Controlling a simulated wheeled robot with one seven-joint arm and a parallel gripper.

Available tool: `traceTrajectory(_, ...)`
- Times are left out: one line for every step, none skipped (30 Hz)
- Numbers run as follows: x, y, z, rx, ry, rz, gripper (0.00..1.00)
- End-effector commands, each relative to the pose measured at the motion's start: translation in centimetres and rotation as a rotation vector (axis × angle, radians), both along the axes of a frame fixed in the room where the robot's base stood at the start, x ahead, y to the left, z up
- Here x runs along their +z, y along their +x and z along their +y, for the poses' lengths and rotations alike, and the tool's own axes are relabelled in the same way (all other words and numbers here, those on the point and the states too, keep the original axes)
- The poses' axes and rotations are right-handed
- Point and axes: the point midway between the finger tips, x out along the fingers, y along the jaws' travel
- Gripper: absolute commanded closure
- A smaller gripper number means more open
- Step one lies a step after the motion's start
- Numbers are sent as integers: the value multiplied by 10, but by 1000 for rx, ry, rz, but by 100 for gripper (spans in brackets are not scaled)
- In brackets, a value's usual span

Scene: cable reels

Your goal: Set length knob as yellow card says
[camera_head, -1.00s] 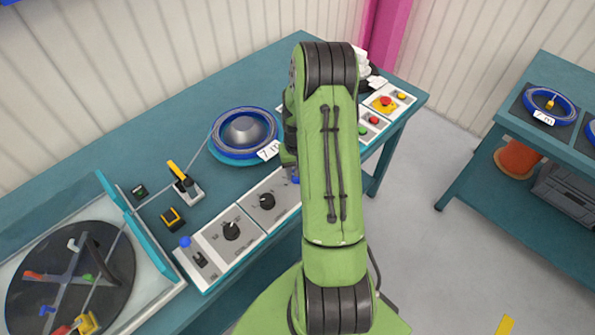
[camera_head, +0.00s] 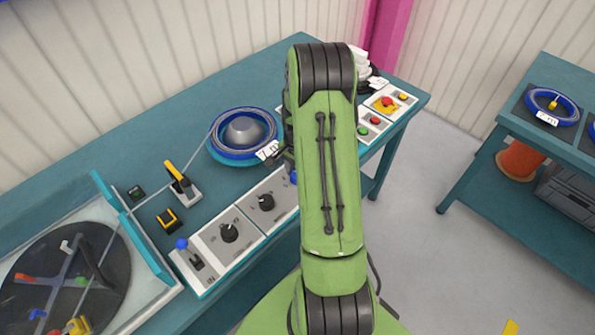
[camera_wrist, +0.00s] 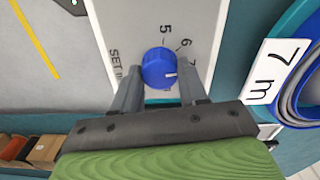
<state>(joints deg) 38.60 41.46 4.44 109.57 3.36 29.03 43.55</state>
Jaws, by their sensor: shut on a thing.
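The blue length knob (camera_wrist: 158,66) sits on a pale panel (camera_wrist: 120,25) in the wrist view, beside the printed numbers 5, 6 and 7. Its white pointer line faces right, near the 7, which is partly hidden by a finger. My gripper (camera_wrist: 157,84) is shut on the knob, one finger on each side. In the head view my arm hides the gripper, and only a bit of blue (camera_head: 293,177) shows beside the arm. A white card (camera_wrist: 275,72) reading "7 m" lies by the blue reel (camera_wrist: 304,95). I cannot make out a yellow card.
Two black dials (camera_head: 229,232) and a blue-tipped lever (camera_head: 182,244) sit on the panels to the left.

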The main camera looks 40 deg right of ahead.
Motion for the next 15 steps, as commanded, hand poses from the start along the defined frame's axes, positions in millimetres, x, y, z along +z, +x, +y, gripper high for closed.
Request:
traceTrajectory(0, 1, 0, -23, -2, -2, 88)
traceTrajectory(0, 1, 0, -38, -2, -2, 88)
traceTrajectory(0, 1, 0, -55, -2, -1, 88)
traceTrajectory(0, 1, 0, -68, -2, -1, 88)
traceTrajectory(0, 0, 0, -78, -2, -1, 88)
traceTrajectory(0, 1, 0, -92, -2, -1, 88)
traceTrajectory(0, 1, 0, -101, -2, -1, 88)
traceTrajectory(0, 1, 0, -108, -2, -1, 88)
traceTrajectory(0, 1, 0, -116, -2, -1, 88)
traceTrajectory(0, 1, 0, -122, -2, -1, 88)
traceTrajectory(0, 1, 0, -127, -2, -1, 88)
traceTrajectory(1, 1, 0, -131, -2, -2, 88)
traceTrajectory(1, 1, 0, -134, -2, -2, 88)
traceTrajectory(1, 1, 0, -136, -2, -2, 88)
traceTrajectory(1, 1, 0, -138, -2, -2, 88)
